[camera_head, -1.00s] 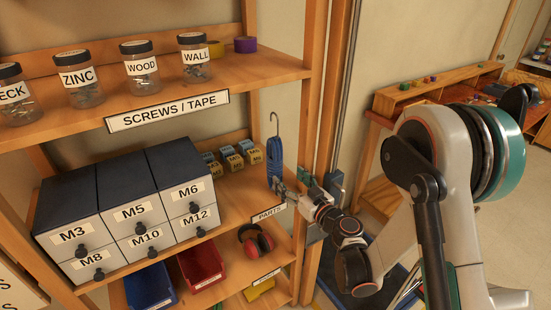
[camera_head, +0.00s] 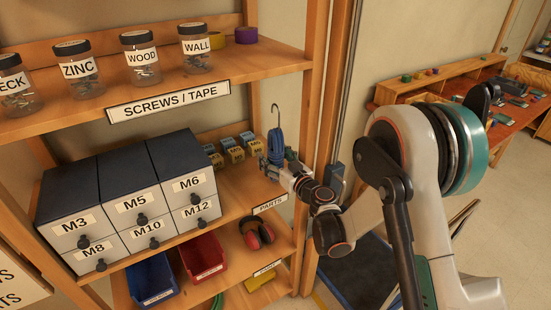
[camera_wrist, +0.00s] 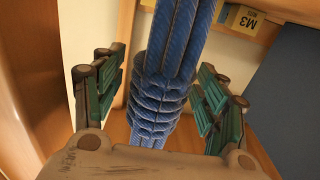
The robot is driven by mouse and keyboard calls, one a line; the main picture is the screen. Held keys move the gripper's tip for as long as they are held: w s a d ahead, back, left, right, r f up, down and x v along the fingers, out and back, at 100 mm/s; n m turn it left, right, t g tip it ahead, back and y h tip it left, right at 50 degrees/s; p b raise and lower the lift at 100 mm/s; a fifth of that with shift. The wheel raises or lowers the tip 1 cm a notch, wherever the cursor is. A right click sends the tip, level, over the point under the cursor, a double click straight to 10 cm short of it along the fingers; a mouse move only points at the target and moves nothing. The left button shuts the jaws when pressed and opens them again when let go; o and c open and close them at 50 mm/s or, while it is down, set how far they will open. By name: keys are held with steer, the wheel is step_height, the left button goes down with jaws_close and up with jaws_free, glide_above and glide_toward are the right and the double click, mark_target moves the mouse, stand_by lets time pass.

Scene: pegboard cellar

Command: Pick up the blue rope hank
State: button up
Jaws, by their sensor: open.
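The blue rope hank (camera_head: 276,146) hangs from a metal hook above the parts shelf, right of the drawer cabinet. In the wrist view the hank (camera_wrist: 167,90) fills the middle, its wrapped coils low between the fingers. My gripper (camera_head: 274,168) is at the lower part of the hank. In the wrist view my gripper (camera_wrist: 160,100) is open, with one green-padded finger on each side of the rope. Gaps show between the rope and both pads. The lower end of the hank is hidden behind my gripper's palm.
A dark drawer cabinet (camera_head: 130,200) stands left on the parts shelf. A wooden post (camera_head: 319,120) rises close on the right. Red earmuffs (camera_head: 257,232) and a red bin (camera_head: 203,257) are below.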

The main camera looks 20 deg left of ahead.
steer(key=shift+c, duration=0.6)
steer(key=c, duration=1.2)
steer(key=shift+r, duration=0.1)
